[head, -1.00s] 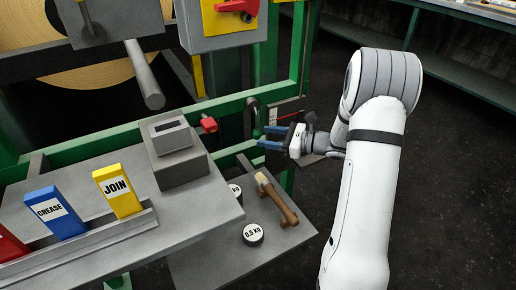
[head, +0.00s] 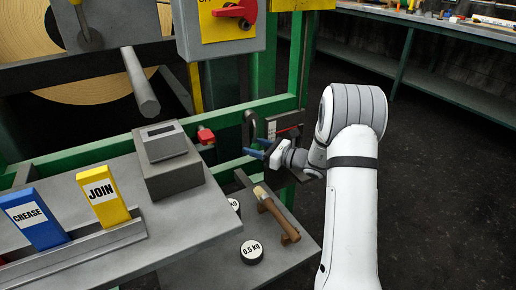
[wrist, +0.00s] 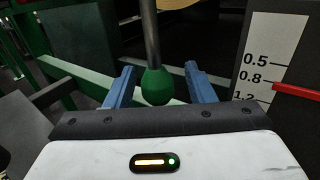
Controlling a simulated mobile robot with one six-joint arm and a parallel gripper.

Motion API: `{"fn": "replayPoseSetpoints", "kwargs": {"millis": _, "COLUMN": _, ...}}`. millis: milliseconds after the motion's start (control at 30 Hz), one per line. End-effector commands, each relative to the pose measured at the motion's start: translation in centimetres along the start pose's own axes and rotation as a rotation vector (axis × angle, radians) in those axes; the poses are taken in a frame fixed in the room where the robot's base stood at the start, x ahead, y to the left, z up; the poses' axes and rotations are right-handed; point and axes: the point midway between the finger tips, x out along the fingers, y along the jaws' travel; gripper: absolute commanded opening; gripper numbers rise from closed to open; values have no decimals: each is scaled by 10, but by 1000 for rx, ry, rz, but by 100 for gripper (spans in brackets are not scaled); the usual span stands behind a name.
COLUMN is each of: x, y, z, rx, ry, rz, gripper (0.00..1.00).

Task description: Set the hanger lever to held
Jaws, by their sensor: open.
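A lever with a dark rod and a green ball knob (wrist: 156,86) hangs down in the wrist view; no label names it, but it looks like the hanger lever. My gripper (wrist: 159,72) is open, with one blue finger on each side of the knob. Neither finger visibly grips it, and I cannot tell whether one touches it. In the head view my gripper (head: 260,151) is beside the green frame, near the lever's dark upper part (head: 249,124). The knob is hard to make out there.
A white scale plate (wrist: 269,62) with a red pointer (wrist: 298,90) stands close right of my gripper in the wrist view. Green frame rails (head: 110,152), a red-knobbed lever (head: 205,135) and a grey table (head: 170,225) lie to the left. A brush (head: 275,215) lies on a lower shelf.

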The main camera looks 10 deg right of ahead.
Motion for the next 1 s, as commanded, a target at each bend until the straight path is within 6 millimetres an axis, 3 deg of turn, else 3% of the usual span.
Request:
{"fn": "replayPoseSetpoints", "kwargs": {"millis": 133, "x": 0, "y": 0, "z": 0, "rx": 0, "ry": 0, "rz": 0, "gripper": 48}}
{"fn": "replayPoseSetpoints", "kwargs": {"millis": 700, "x": 0, "y": -1, "z": 1, "rx": -2, "ry": -1, "rz": -2, "gripper": 1}}
{"fn": "replayPoseSetpoints", "kwargs": {"millis": 1000, "x": -5, "y": -7, "z": 1, "rx": 1, "ry": -4, "rz": -12, "gripper": 0}}
